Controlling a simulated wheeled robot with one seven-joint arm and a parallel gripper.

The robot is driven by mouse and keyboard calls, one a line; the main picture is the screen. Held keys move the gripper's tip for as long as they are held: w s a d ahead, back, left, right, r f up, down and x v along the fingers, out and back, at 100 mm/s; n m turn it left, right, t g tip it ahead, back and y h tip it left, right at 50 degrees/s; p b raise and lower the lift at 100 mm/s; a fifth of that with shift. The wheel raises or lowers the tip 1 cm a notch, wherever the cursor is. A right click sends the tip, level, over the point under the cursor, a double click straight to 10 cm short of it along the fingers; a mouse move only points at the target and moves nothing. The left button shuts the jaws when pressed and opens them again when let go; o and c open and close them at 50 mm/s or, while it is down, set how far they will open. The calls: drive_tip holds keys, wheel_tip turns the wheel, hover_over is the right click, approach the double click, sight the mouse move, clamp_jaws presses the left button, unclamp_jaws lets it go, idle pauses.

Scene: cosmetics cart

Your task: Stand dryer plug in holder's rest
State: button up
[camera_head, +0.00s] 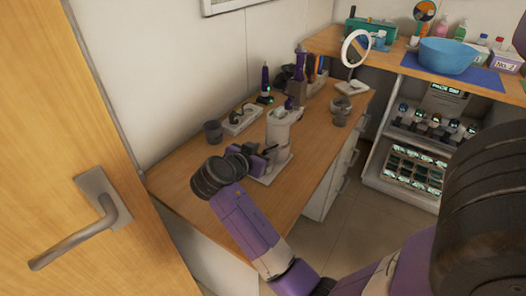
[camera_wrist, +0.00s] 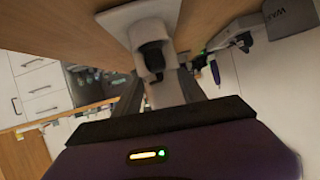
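A white stand (camera_head: 282,128) on a flat base plate (camera_head: 270,172) rises from the wooden counter; I take it for the holder. A small dark part sits at its top. In the wrist view the stand (camera_wrist: 150,35) appears inverted, with a black round part (camera_wrist: 152,58) on it. My gripper (camera_head: 258,158) is low, close in front of the stand, partly hidden by my black wrist. In the wrist view its fingers (camera_wrist: 163,85) look apart, with pale grey stand between or behind them. Contact cannot be told. I cannot make out the dryer plug for certain.
A white socket strip (camera_head: 240,119) and a dark cup (camera_head: 213,131) stand left of the stand. A purple upright device (camera_head: 265,82) and a tool caddy (camera_head: 300,80) are behind. A round mirror (camera_head: 355,48) and grey cup (camera_head: 340,110) stand right. The counter's front is clear.

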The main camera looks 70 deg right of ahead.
drive_tip(key=shift+a, duration=0.1)
drive_tip(key=v, duration=0.7)
drive_tip(key=shift+a+r, duration=0.15)
drive_tip(key=shift+a, duration=0.15)
idle(0.7)
